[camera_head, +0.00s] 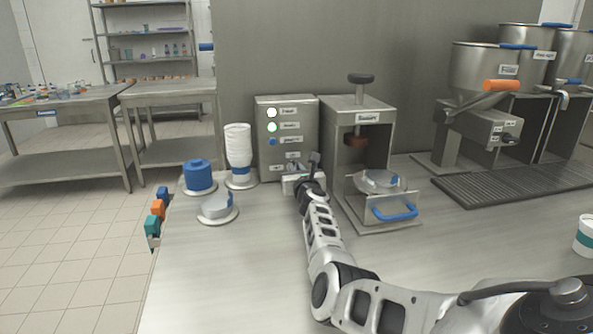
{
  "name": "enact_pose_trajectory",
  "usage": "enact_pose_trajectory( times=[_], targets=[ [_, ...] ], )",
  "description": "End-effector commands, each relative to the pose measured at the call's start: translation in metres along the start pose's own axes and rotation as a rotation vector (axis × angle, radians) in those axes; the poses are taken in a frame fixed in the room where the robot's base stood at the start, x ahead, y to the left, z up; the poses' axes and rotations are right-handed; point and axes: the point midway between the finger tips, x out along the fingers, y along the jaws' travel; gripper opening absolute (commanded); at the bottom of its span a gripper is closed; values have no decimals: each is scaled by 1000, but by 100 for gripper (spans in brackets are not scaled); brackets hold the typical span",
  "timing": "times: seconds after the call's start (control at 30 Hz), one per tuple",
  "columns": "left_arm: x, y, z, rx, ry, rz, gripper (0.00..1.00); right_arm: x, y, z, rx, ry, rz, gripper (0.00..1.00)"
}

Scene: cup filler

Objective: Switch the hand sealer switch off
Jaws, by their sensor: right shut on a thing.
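A grey control box (287,125) stands at the back centre, with a white light on top, a pale green one below it and a blue one lower down. Beside it on the right stands the hand sealer (371,104), a metal frame with a dark top knob and a blue-handled tray. My right gripper (304,175) is at the low front of the control box, near its right edge. It appears shut on the switch there, which the gripper mostly hides, so its setting cannot be told. My left gripper is not in view.
Left of the control box stand a stack of white cups (238,149), a blue container (199,175) and a round white holder (217,207). Filling machines (487,70) stand at the right. A white cup (585,236) is at the right edge. The front left table is clear.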

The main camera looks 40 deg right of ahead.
Motion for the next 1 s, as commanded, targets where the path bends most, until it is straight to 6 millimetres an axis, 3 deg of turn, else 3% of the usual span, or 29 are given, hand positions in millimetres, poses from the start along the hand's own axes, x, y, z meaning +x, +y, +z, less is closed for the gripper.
enact_pose_trajectory(
  times=[1.0],
  targets=[
    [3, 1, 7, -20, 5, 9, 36, 0, 7, -4, -575, 3, 1, 0]
  ],
)
